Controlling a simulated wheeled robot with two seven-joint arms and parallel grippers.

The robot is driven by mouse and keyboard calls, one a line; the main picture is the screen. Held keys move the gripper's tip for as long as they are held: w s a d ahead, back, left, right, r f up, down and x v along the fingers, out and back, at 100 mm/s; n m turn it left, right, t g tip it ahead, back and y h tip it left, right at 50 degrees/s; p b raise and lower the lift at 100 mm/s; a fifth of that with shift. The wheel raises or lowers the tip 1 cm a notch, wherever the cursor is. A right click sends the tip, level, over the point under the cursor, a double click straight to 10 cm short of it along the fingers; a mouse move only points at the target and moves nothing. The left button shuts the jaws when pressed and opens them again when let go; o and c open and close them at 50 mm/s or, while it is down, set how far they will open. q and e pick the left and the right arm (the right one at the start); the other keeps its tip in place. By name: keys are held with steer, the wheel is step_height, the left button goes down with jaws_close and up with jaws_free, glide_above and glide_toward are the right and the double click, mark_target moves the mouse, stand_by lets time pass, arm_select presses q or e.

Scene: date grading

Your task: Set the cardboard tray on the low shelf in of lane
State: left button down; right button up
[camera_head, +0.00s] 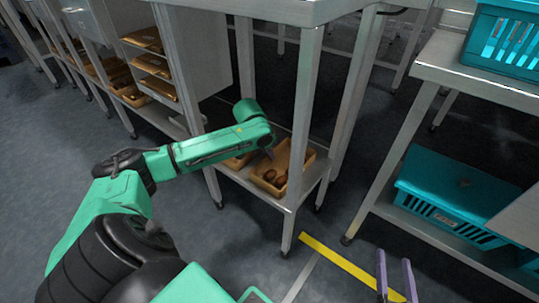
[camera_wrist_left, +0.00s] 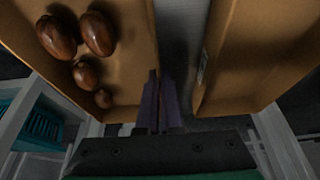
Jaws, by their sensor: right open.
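A cardboard tray (camera_head: 298,157) holding several brown dates is at the low shelf (camera_head: 288,200) under a steel table; I cannot tell if its whole base rests there. In the left wrist view the tray (camera_wrist_left: 124,75) fills the upper left, with dates inside. My left gripper (camera_wrist_left: 158,75) has its purple fingers close together, shut on the tray's side wall. My right gripper (camera_head: 395,275) is open and empty above the floor.
The table legs (camera_head: 301,130) stand close around the low shelf. A rack with several stacked trays (camera_head: 152,65) is at the left. Teal crates (camera_head: 450,195) sit on the right-hand bench. A yellow floor stripe (camera_head: 345,263) crosses the clear floor in front.

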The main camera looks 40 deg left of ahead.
arm_select(q)
steer(key=c, duration=1.1)
jaws_free()
arm_select(e)
steer(key=shift+s+f, duration=0.2)
steer(key=shift+f, duration=0.2)
